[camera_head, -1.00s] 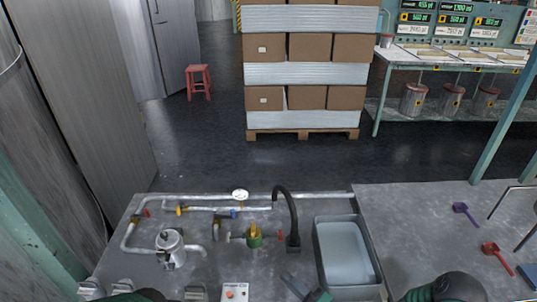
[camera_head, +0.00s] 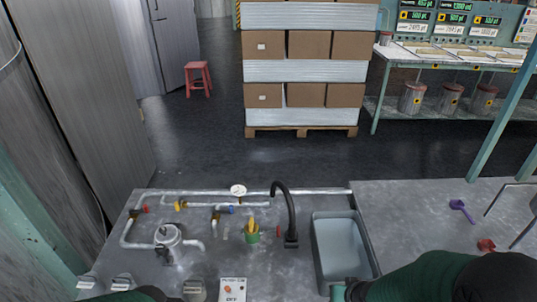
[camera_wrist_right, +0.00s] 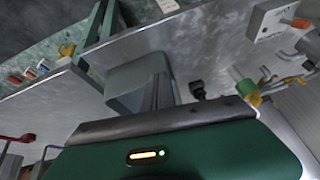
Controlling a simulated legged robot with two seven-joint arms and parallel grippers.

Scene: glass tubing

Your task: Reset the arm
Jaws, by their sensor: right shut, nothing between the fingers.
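My right arm (camera_head: 430,283) comes in from the bottom right of the head view. Its hand (camera_head: 339,292) is low, by the near edge of the sink, with the fingers not clearly visible there. In the right wrist view my right gripper (camera_wrist_right: 160,92) has its dark fingers shut together and empty, in front of the sink (camera_wrist_right: 128,88). Part of my left arm (camera_head: 130,295) shows at the bottom left of the head view; its gripper is out of view.
The bench holds glass-like tubing with a gauge (camera_head: 238,190), a metal vessel (camera_head: 168,241), a green valve (camera_head: 252,234), a black tap (camera_head: 291,225), a control box (camera_head: 232,290) and a grey sink (camera_head: 318,250). Purple (camera_head: 461,209) and red (camera_head: 486,245) scoops lie right.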

